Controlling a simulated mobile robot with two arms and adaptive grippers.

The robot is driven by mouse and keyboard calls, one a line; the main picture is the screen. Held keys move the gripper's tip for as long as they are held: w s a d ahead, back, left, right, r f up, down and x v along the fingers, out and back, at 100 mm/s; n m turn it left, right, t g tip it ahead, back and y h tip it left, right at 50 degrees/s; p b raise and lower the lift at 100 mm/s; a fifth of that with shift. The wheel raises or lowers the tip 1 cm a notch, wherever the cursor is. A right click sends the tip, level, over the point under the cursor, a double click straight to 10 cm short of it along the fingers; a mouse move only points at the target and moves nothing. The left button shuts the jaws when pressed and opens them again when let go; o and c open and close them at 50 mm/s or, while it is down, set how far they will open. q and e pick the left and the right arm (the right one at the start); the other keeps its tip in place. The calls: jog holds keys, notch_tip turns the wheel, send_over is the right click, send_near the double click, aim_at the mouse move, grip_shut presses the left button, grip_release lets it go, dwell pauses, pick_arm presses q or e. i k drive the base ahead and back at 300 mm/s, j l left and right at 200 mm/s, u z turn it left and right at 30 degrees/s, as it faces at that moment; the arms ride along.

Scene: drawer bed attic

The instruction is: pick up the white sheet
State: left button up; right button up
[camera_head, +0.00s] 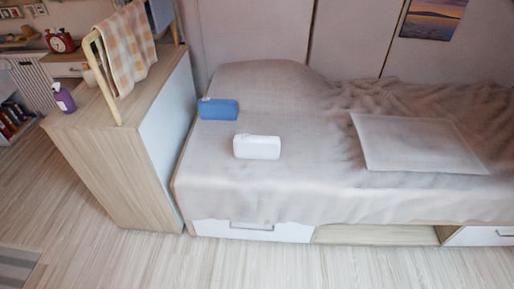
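A flat, pale grey-white rectangle (418,144), which looks like the folded sheet, lies on the right part of the bed. The bed (290,190) has a wrinkled, pale grey-beige cover of nearly the same colour. A small white pouch-like block (257,148) lies on the bed left of the rectangle, well apart from it. Neither of my grippers is in view.
A blue pouch (218,110) lies behind the white one. A wooden cabinet (125,165) stands at the bed's left end, with a purple bottle (64,98) and a rack with a checked cloth (128,48). Drawers (252,230) sit under the bed. The front floor (300,265) is clear.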

aim_at(245, 146)
jog(key=i+z, duration=0.45)
jog(key=i, duration=0.4)
